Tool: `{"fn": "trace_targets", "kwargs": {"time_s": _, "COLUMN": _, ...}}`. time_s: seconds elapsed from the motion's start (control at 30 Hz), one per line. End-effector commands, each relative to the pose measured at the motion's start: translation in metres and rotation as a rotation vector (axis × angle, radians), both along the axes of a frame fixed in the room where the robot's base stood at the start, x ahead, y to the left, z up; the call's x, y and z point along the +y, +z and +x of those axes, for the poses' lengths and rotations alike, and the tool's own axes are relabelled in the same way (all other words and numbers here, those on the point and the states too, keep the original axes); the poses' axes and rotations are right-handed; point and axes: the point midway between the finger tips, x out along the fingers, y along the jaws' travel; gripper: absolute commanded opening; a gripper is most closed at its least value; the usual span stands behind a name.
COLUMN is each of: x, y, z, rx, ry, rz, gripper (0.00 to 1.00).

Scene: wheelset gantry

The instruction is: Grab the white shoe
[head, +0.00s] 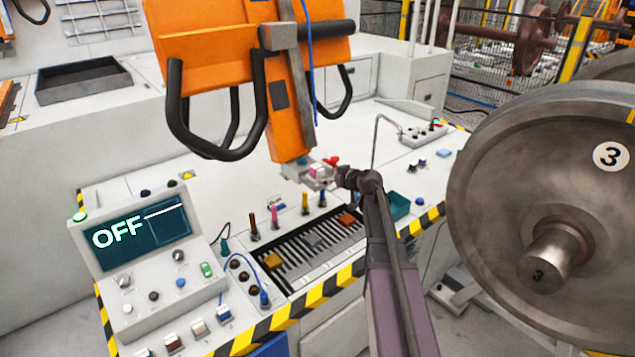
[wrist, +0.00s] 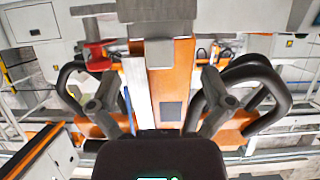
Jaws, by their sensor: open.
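No plainly white shoe stands out. The palest candidate is a small grey-white block (head: 313,241) in the slotted rack (head: 292,266) on the bench, between a yellow-orange block (head: 272,260) and an orange-red block (head: 348,219); I cannot tell for sure that it is the shoe. My gripper (head: 347,178) is above the bench, beyond the rack and below the orange hanging unit. In the wrist view its two grey fingers (wrist: 157,78) are spread apart with nothing visibly held. That view faces the orange unit, and no shoe can be made out there.
The orange unit (head: 210,55) with black loop handles (head: 180,118) hangs close to my gripper. A large steel wheel (head: 515,170) stands at the right. A control panel reading OFF (head: 135,235) stands front left. A bent thin rod (head: 377,135) rises from the bench.

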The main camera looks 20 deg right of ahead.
Motion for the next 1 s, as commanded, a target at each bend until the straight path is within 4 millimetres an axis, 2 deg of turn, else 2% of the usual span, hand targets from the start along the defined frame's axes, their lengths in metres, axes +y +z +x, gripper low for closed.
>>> {"fn": "trace_targets", "kwargs": {"time_s": 0.03, "x": 0.002, "y": -0.005, "z": 0.009, "rx": 0.0, "ry": 0.0, "rz": 0.0, "gripper": 1.0}}
{"fn": "trace_targets", "kwargs": {"time_s": 0.2, "x": 0.007, "y": -0.01, "z": 0.02, "rx": 0.0, "ry": 0.0, "rz": 0.001, "gripper": 1.0}}
{"fn": "trace_targets", "kwargs": {"time_s": 0.73, "x": 0.009, "y": -0.012, "z": 0.026, "rx": 0.0, "ry": 0.0, "rz": 0.001, "gripper": 1.0}}
{"fn": "trace_targets", "kwargs": {"time_s": 1.0, "x": 0.016, "y": -0.026, "z": 0.051, "rx": 0.0, "ry": 0.0, "rz": -0.001, "gripper": 1.0}}
